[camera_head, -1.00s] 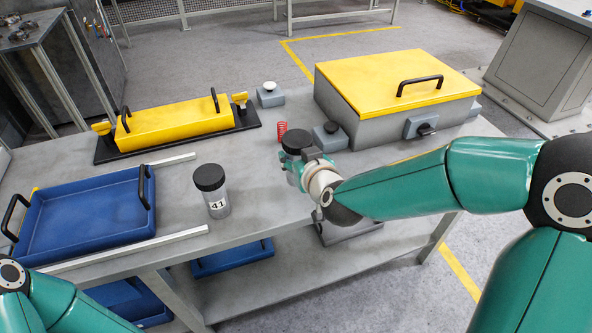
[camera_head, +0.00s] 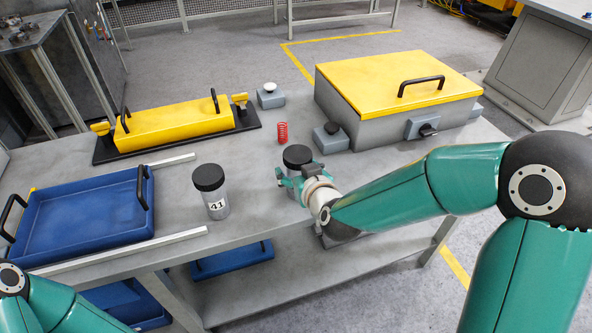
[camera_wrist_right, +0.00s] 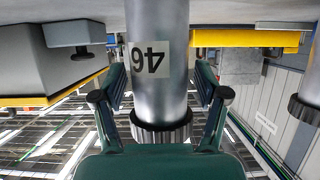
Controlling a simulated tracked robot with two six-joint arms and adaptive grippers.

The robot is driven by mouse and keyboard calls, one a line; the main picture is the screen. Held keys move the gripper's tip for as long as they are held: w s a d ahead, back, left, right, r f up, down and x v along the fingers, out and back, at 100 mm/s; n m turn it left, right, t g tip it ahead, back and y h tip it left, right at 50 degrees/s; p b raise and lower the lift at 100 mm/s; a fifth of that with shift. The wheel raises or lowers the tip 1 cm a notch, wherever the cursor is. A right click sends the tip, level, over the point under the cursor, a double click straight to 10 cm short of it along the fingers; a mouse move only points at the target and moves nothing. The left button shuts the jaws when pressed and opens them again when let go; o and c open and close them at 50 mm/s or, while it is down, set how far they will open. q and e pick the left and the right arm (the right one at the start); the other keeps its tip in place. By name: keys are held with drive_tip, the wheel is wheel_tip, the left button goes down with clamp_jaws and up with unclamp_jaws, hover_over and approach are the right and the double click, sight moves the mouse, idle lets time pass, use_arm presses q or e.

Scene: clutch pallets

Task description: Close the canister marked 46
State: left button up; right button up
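The canister marked 46 (camera_head: 297,157) stands upright, with a black top, near the front edge of the grey table. In the right wrist view the canister (camera_wrist_right: 160,85) shows upside down with its 46 label and a dark ribbed lid at its top; whether the lid is tight I cannot tell. My right gripper (camera_head: 304,180) is at its front side. Its fingers (camera_wrist_right: 160,88) stand on either side of the body, spread, with a narrow gap showing on one side. My left arm shows at the lower left corner, but its gripper is out of view.
A canister marked 41 (camera_head: 211,190) with a black lid stands to the left. A red spring (camera_head: 282,133) and a grey block with black knob (camera_head: 331,138) are behind. A yellow-lidded box (camera_head: 400,85) is at back right, a blue tray (camera_head: 85,215) at left.

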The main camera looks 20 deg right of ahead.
drive_tip(key=shift+s+r, duration=0.1)
drive_tip(key=shift+r, duration=0.05)
drive_tip(key=b+v, duration=0.3)
drive_tip(key=v, duration=0.8)
drive_tip(key=shift+s, duration=0.4)
drive_tip(key=shift+d+r, duration=0.1)
drive_tip(key=shift+d, duration=0.05)
